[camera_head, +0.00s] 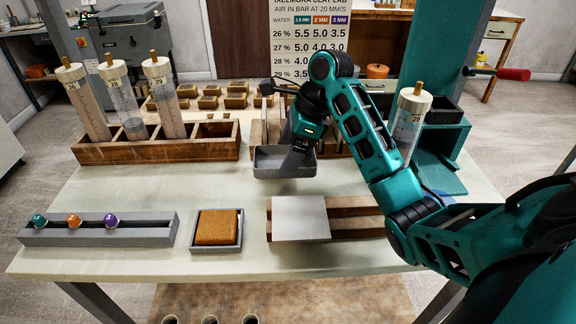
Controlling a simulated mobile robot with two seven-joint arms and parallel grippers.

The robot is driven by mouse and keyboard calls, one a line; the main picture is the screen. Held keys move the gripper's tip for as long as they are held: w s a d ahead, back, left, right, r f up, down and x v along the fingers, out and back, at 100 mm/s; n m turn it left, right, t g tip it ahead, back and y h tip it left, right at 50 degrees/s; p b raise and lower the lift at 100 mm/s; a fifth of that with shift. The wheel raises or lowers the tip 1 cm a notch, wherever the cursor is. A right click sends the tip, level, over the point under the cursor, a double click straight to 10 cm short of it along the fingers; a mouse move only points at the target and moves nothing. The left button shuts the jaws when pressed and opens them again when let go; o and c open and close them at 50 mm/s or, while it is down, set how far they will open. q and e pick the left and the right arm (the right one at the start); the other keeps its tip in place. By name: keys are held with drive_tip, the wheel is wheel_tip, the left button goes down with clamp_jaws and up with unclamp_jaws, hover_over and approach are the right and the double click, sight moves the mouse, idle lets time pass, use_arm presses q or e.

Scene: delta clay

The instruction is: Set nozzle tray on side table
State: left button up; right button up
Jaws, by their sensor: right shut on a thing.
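My right gripper (304,140) is over the middle of the worktable, fingers pointing down, shut on a small open grey tray (285,172). The tray looks level and empty; whether it touches the tabletop is hard to tell. A long grey rack (150,235) with teal, orange and purple nozzles (74,220) lies at the left front. A wooden side table (512,28) stands at the back right, partly cut off by the frame. My left gripper is not in view.
A wooden rack (160,152) holds several clear tubes at the left. A sponge in a grey dish (216,228) and a white plate on wooden slats (300,218) lie in front. A teal stand (440,165) with a tube is at the right. The tabletop's left middle is clear.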

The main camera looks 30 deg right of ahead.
wheel_tip(320, 180, down, 4)
drive_tip(key=shift+r, duration=0.2)
drive_tip(key=o, duration=1.1)
